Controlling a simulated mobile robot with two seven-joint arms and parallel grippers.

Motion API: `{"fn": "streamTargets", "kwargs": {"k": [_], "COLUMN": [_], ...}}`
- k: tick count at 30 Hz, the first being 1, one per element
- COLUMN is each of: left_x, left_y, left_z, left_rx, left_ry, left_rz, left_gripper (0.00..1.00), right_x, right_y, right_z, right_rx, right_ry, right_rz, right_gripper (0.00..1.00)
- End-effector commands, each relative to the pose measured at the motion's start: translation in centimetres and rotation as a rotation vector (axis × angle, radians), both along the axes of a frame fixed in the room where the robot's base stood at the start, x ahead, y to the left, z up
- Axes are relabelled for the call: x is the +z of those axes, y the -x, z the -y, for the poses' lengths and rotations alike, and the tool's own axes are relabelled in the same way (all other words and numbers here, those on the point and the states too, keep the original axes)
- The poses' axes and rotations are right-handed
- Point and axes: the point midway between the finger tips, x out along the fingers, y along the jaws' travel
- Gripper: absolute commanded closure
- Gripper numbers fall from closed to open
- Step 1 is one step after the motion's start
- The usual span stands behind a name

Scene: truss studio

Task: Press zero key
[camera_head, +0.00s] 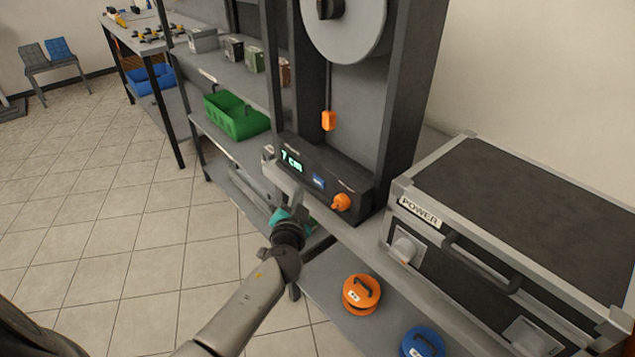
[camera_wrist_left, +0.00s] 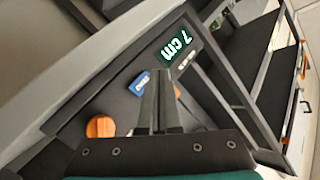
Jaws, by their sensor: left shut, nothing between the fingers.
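A dark control box (camera_head: 330,166) stands at the foot of the tall frame, with a lit green display (camera_head: 292,161) reading "7 cm". A blue key (camera_head: 319,181) sits on its face, right of the display; its label is too small to read. In the left wrist view the blue key (camera_wrist_left: 139,83) lies just left of my fingertips, and the display (camera_wrist_left: 177,47) is above them. My left gripper (camera_head: 268,154) is shut and empty, in front of the box near the display's left end. I cannot tell whether it touches the box. My right gripper is not in view.
An orange knob (camera_head: 341,203) is on the box's right end. An orange piece (camera_head: 328,120) hangs above the box. A power case (camera_head: 520,210) stands to the right. A green bin (camera_head: 236,117) is on the shelf behind.

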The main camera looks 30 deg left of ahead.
Motion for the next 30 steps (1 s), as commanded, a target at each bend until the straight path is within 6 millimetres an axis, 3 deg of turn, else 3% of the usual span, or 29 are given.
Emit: {"fn": "streamTargets", "kwargs": {"k": [9, 19, 30], "left_x": [-0.1, 0.0, 0.0], "left_y": [-2.4, -2.6, -2.6], "left_z": [1.0, 1.1, 1.1], "left_rx": [0.001, 0.001, 0.001], "left_ry": [0.001, 0.001, 0.001], "left_rz": [0.0, 0.0, 0.0], "left_gripper": [1.0, 1.0, 1.0], "right_x": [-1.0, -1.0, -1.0], "right_y": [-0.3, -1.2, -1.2], "right_z": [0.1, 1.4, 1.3], "right_rx": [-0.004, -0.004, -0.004], "right_ry": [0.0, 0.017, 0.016], "right_rz": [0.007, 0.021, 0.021], "right_gripper": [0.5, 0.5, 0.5]}}
